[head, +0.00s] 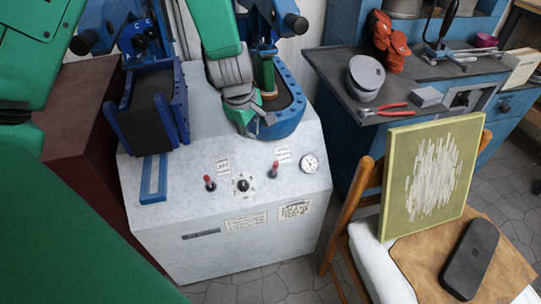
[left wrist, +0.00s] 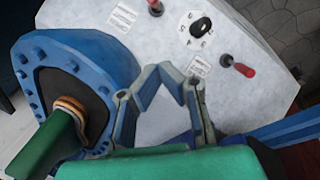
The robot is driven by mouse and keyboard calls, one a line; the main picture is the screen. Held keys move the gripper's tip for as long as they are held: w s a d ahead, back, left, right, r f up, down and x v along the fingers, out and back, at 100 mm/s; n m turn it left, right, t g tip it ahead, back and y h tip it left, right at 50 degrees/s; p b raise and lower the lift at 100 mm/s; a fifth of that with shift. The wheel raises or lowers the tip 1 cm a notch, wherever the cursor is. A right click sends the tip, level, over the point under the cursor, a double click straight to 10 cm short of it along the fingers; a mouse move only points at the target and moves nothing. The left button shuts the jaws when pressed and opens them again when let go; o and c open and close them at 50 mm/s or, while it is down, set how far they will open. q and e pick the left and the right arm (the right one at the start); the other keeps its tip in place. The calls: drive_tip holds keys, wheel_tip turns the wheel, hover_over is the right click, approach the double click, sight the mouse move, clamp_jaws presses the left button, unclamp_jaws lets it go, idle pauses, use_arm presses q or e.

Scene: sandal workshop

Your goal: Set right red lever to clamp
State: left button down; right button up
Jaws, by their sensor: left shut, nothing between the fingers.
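The right red lever (head: 273,170) stands on the front of the white machine (head: 190,250), below the right blue press. It also shows at the top edge of the left wrist view (left wrist: 155,8), partly cut off. My left gripper (head: 264,122) is beside that press, above and apart from the lever. In the left wrist view the gripper (left wrist: 172,75) is shut and empty, with the pale panel behind it. The left red lever (head: 209,183) also shows right of my fingers in the left wrist view (left wrist: 240,68). My right gripper is not in view.
A black knob (head: 242,185) sits between the levers, and a gauge (head: 310,163) is to their right. The studded blue press (head: 291,112) stands close to my gripper. A wooden chair (head: 346,222) with a green panel (head: 400,170) is at the right.

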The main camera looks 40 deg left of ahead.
sight(275, 170)
use_arm(q)
drive_tip(key=w+d+f+b, duration=0.2)
drive_tip(key=w+d+f, duration=0.1)
drive_tip(key=f, duration=0.8)
drive_tip(key=shift+b, duration=0.3)
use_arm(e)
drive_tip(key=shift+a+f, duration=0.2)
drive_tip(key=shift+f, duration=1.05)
use_arm(q)
drive_tip(key=shift+s+y, duration=0.25)
drive_tip(key=shift+y, duration=0.05)
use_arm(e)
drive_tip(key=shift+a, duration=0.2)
